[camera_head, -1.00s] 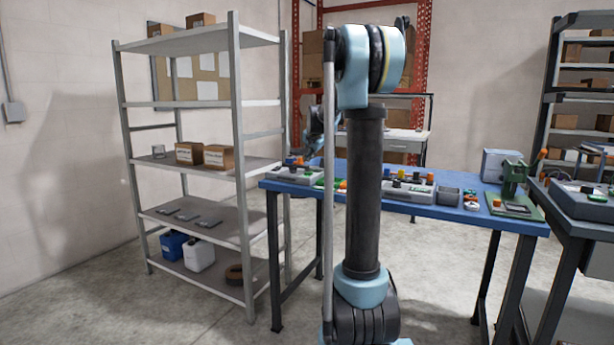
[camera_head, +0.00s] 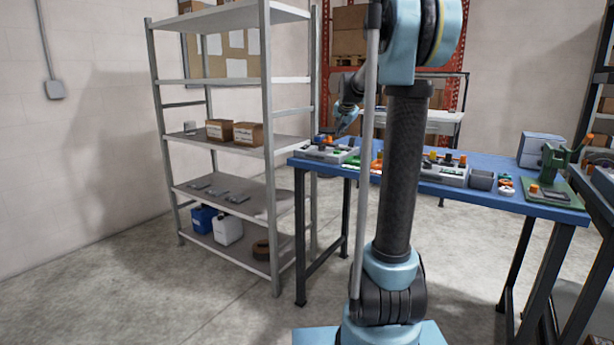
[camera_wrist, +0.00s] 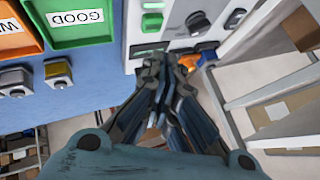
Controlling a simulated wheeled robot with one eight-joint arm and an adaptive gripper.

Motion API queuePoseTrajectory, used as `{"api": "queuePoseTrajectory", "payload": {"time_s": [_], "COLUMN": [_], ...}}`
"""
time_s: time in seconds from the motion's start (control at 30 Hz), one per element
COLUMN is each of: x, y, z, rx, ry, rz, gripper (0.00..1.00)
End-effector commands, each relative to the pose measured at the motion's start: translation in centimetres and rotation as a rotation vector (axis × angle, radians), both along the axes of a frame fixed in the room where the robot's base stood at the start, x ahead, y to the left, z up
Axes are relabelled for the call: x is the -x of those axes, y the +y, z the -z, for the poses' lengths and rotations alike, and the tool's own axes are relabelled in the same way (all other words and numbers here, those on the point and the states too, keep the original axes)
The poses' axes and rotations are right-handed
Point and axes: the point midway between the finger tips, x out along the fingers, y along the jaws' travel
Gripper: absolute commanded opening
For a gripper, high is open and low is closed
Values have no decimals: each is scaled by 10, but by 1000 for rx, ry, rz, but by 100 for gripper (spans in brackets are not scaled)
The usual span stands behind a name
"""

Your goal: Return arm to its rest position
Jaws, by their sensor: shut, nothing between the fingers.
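My arm rises in the middle of the head view, bent over at the top. My gripper (camera_head: 342,128) shows behind it, partly hidden by my arm's parts, just above the left end of the blue table (camera_head: 488,198). In the wrist view my gripper (camera_wrist: 165,68) has its dark fingers together with nothing between them.
A grey shelf rack (camera_head: 275,155) with boxes and canisters stands left of the table. A green press (camera_head: 555,170) stands at the table's right end. In the wrist view, a green bin (camera_wrist: 80,18) labelled GOOD lies left of my gripper. Concrete floor is open at front left.

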Motion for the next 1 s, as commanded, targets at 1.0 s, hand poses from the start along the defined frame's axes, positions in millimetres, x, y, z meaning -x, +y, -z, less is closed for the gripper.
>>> {"api": "queuePoseTrajectory", "payload": {"time_s": [1.0], "x": [383], "y": [10], "z": [162], "rx": [277], "ry": [384], "rz": [-453], "gripper": [0]}}
